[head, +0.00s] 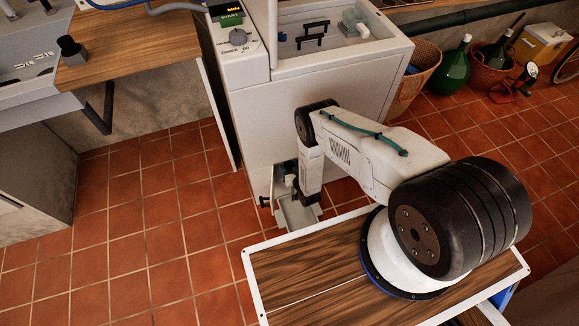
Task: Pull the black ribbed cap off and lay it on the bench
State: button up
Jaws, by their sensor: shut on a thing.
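My gripper (279,184) is low at the front of the pale machine (285,120), just above a small metal chute. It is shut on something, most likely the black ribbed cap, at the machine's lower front. The cap itself cannot be made out, because the jaws and wrist hide it. Whether it is still seated or free of the machine cannot be told. The wooden bench (135,48) is at the upper left, apart from my gripper.
A black flared piece (72,50) stands near the bench's left edge. The metal chute (297,213) juts out beneath my wrist. Tiled floor (150,220) lies open between bench and machine. Baskets and green bottles (453,68) stand at the upper right.

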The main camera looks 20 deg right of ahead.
jog(key=shift+s, duration=1.3)
jog(key=shift+s, duration=2)
